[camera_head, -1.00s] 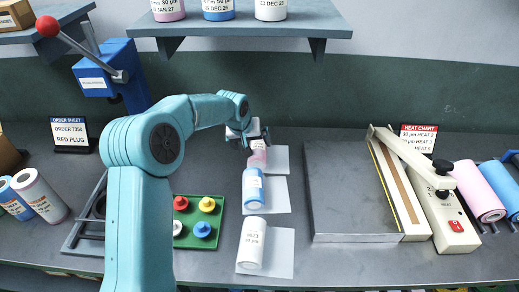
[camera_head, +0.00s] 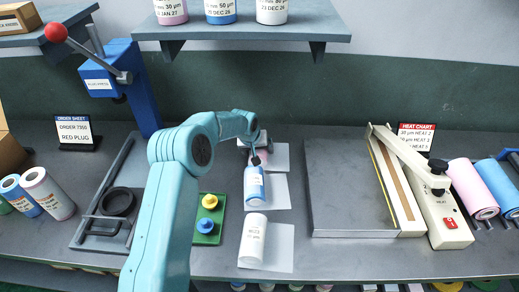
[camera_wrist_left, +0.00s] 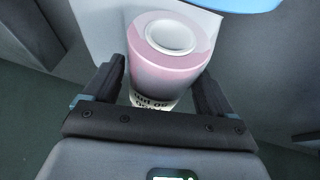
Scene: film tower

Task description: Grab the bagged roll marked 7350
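Three rolls lie on pale bag sheets in a column on the bench: a pink roll (camera_wrist_left: 165,60) at the back, a blue roll (camera_head: 254,186) in the middle and a white roll (camera_head: 253,238) in front. My left gripper (camera_head: 257,152) is over the pink roll, mostly hiding it in the head view. In the left wrist view the pink roll stands between the two spread fingers of my left gripper (camera_wrist_left: 158,90); its label is partly hidden and I cannot read a number. An order sheet (camera_head: 76,130) reads 7350, red plug. My right gripper is out of view.
A steel plate (camera_head: 345,190) and a sealer (camera_head: 440,215) stand to the right. A green plug board (camera_head: 208,228) is partly behind my left arm. A blue lever press (camera_head: 125,85) stands at the back left. A shelf (camera_head: 240,30) with rolls overhangs the back.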

